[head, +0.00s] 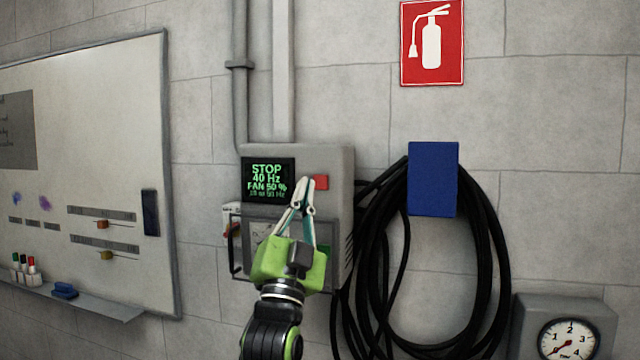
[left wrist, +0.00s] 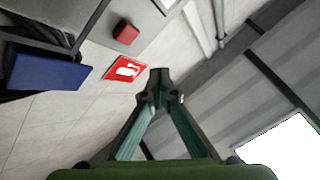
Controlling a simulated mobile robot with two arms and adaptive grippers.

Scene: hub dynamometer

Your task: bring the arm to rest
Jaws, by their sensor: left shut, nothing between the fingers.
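My left gripper (head: 306,182) is in front of the grey control box (head: 340,160) on the wall, with its fingers pointing up. Its fingers are shut and hold nothing. The fingertips appear just left of the red button (head: 321,182); whether they touch it cannot be told from the head view. In the left wrist view the shut fingertips (left wrist: 159,75) stand apart from the red button (left wrist: 126,34). The box's display (head: 268,180) reads STOP, 40 Hz, FAN 50 %. A green button (head: 324,249) is partly hidden behind the gripper. My right gripper is not in view.
A black cable coil (head: 490,270) hangs from a blue holder (head: 433,180) right of the box. A gauge (head: 568,341) is at lower right. A whiteboard (head: 110,120) with a marker tray (head: 110,306) is at left. A fire extinguisher sign (head: 432,42) is above.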

